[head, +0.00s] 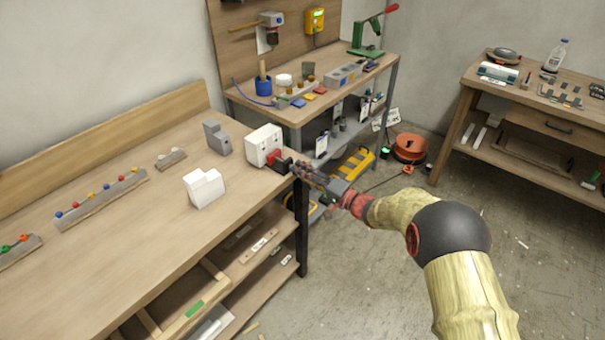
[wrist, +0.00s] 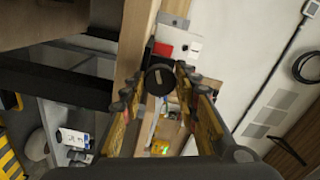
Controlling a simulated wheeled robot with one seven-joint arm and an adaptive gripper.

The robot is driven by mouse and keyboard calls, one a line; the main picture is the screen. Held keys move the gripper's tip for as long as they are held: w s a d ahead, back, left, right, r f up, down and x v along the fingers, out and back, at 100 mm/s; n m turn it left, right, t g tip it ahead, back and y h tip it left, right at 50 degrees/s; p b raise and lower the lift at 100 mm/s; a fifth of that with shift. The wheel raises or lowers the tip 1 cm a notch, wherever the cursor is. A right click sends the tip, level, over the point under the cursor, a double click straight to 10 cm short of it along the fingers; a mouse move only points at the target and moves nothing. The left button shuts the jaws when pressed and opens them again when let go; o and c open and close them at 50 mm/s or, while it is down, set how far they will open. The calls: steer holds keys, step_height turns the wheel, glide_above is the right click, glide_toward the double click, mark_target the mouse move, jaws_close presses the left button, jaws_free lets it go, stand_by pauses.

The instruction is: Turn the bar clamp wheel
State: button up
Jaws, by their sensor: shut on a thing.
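A white block-shaped housing (head: 263,143) stands at the right end of the long workbench, with a red part (head: 273,156) on its side facing my arm. A dark round wheel (head: 282,165) sticks out beyond the red part. In the wrist view the dark wheel (wrist: 158,80) lies between my two fingertips, with the red part (wrist: 163,50) and the white housing (wrist: 184,46) behind it. My gripper (head: 291,168) reaches in from the right and is shut on the wheel. The exact finger contact is partly hidden in the head view.
A white block (head: 204,187) and a grey block (head: 217,138) stand nearby on the workbench (head: 120,240). A tool bench (head: 295,112) stands behind, with a yellow case (head: 355,165) on its lower shelf. A second table (head: 525,110) is at the right. Open floor (head: 350,270) lies below my arm.

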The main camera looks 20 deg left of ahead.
steer(key=shift+f+n, duration=0.2)
steer(key=shift+n, duration=3.2)
steer(key=o, duration=1.2)
steer(key=shift+c, duration=0.2)
steer(key=shift+d+r, duration=0.1)
steer(key=v, duration=1.1)
steer(key=shift+s+d, duration=0.2)
steer(key=shift+d, duration=0.15)
